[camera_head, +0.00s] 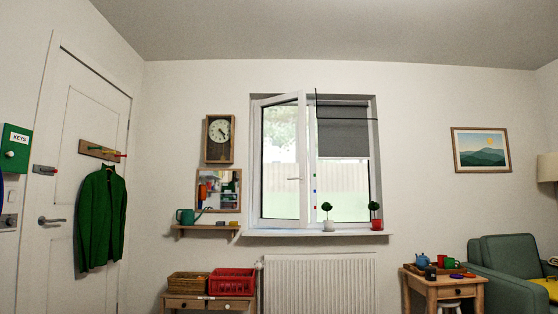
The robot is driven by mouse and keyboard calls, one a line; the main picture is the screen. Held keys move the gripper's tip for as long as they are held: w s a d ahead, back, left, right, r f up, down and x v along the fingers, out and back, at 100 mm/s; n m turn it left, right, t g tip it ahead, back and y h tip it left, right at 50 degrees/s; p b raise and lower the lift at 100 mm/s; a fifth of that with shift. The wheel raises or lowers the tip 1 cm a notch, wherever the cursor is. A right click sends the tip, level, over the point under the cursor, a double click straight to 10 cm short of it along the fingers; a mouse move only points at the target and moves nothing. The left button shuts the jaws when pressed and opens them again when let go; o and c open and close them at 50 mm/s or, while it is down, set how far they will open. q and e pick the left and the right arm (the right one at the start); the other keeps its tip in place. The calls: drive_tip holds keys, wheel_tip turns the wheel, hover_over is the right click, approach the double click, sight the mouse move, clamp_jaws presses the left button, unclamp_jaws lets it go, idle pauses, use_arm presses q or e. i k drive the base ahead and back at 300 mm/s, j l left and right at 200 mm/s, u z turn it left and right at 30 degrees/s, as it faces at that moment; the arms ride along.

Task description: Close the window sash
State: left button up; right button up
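The white-framed window sash (303,150) is in the middle of the camera_head view, in the left half of the window. It stands ajar, hinged at its left side, with its right edge swung out from the frame into the room. Its white handle (293,179) sits on that right edge. The fixed window frame (376,180) surrounds it. Neither of my grippers is in view.
A grey blind (342,138) covers the upper right pane, with thin black lines by it. Potted plants in a white pot (328,226) and a red pot (376,225) stand on the sill (270,233). A radiator (320,285) is below; a shelf (205,227) is left.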

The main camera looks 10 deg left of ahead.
sight(257, 218)
drive_tip(key=i+u, duration=0.2)
drive_tip(key=i, duration=3.15)
drive_tip(key=j+u, duration=0.05)
drive_tip(key=j, duration=0.1)
